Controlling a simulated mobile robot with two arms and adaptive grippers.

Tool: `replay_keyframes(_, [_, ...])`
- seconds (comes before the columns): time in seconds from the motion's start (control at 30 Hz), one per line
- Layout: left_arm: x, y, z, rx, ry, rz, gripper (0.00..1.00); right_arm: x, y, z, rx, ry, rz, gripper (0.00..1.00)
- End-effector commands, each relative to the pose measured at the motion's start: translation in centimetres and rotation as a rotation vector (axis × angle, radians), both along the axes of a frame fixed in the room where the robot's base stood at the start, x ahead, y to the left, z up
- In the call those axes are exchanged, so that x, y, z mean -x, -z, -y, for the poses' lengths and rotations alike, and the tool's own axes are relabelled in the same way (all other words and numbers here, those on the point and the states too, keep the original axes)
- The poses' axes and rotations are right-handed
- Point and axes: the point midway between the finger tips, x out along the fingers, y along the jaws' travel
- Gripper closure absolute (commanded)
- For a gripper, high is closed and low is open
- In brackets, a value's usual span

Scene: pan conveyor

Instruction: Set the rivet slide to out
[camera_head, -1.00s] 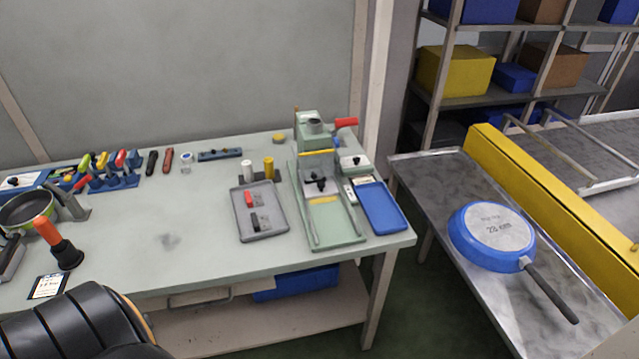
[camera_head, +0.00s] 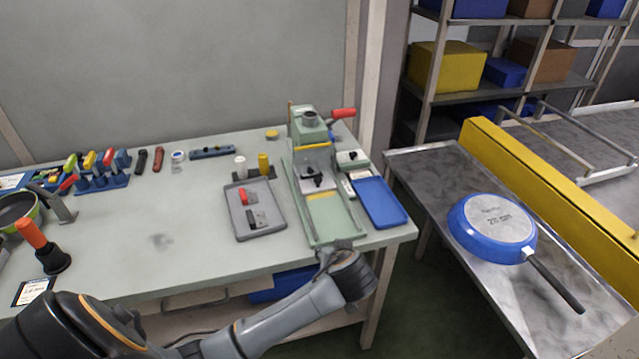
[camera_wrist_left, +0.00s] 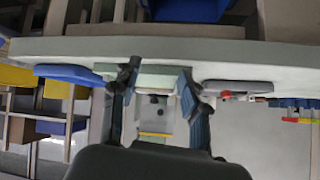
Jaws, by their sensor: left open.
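The rivet slide (camera_head: 318,182), a pale plate with a black knob, sits partway along the rails of the green press fixture (camera_head: 336,222), below the press head. It also shows small in the left wrist view (camera_wrist_left: 155,113), beyond my fingers. My left gripper (camera_head: 336,247) is at the front end of the fixture, apart from the slide; the wrist and arm partly hide it. In the left wrist view my left gripper (camera_wrist_left: 158,76) has its two fingers spread wide with nothing between them. My right gripper is not in view.
A blue tray (camera_head: 380,203) lies right of the fixture and a grey tray (camera_head: 262,226) with small parts left of it. The press has a red-handled lever (camera_head: 342,113). A blue pan (camera_head: 492,228) lies upside down on the metal side table. The table's middle left is clear.

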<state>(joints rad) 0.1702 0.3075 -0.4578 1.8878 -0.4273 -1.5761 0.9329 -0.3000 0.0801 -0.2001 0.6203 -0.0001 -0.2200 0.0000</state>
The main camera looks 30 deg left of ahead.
Motion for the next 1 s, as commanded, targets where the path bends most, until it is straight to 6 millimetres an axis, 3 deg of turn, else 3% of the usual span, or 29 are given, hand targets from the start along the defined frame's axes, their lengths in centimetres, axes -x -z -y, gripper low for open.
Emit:
replay_keyframes(0.3, [-6.7,-5.8,-3.8,-0.087,-0.177,0.252,0.55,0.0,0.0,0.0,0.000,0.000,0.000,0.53])
replay_keyframes(0.5, [-9.0,-8.3,-5.4,-0.117,-0.241,0.361,0.55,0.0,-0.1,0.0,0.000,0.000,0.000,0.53])
replay_keyframes(0.67, [-10.0,-7.9,-6.6,-0.119,-0.246,0.366,0.55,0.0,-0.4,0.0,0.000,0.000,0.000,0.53])
replay_keyframes(1.0, [-14.2,-5.3,-11.7,-0.120,-0.246,0.362,0.55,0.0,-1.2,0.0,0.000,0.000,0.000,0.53])
